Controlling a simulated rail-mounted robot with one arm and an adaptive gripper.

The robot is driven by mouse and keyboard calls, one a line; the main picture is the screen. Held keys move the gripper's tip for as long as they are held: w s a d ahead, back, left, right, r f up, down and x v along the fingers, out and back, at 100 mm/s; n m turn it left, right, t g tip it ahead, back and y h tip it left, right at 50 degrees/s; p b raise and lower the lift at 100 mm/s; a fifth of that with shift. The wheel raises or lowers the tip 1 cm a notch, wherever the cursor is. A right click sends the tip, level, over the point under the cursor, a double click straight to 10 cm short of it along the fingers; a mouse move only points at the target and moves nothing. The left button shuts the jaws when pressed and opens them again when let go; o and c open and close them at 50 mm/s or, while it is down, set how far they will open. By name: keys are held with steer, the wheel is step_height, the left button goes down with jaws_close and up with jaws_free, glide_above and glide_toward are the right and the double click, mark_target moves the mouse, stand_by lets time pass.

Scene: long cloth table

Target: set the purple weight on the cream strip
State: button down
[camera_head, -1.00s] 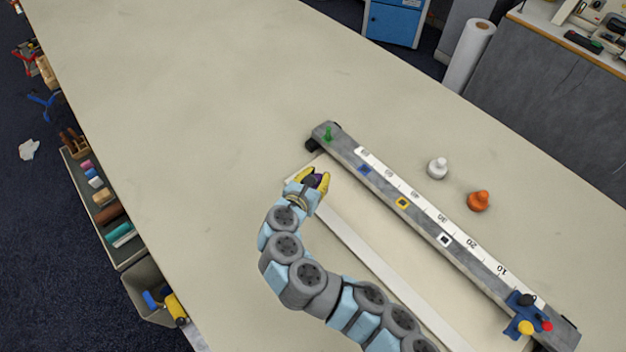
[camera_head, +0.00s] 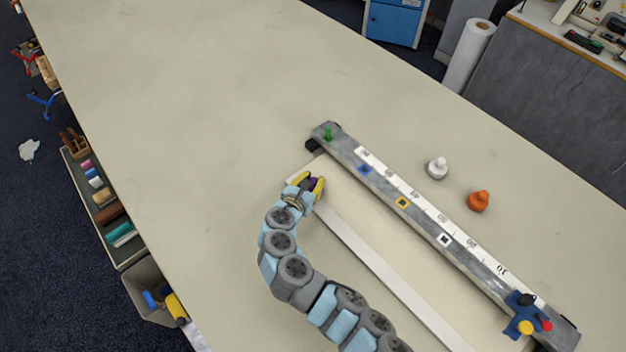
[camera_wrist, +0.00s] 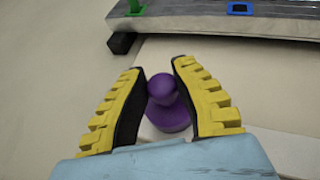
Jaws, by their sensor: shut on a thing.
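The purple weight (camera_head: 313,183) has a round knob above a wider round base. It also shows in the wrist view (camera_wrist: 168,114). My gripper (camera_head: 312,180) is shut on the weight, with its yellow, black-lined fingers on either side of the knob in the wrist view (camera_wrist: 159,75). The cream strip (camera_head: 372,262) is long and pale and runs beside the grey ruled beam. The weight is over the strip's far end, upright or nearly so. I cannot tell whether its base touches the surface. The fingers and wrist hide part of the weight.
The grey beam (camera_head: 430,230) carries a white scale, coloured square markers, a green peg (camera_head: 328,133) and a blue clamp (camera_head: 524,318). A white weight (camera_head: 437,168) and an orange weight (camera_head: 478,201) stand beyond it. The table (camera_head: 190,110) is clear at the upper left.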

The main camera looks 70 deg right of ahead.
steer(key=shift+f, duration=0.1)
steer(key=c, duration=0.9)
jaws_free()
steer(key=shift+c, duration=0.2)
steer(key=b+v, duration=0.1)
steer(key=v, duration=1.1)
steer(key=shift+b, duration=0.35)
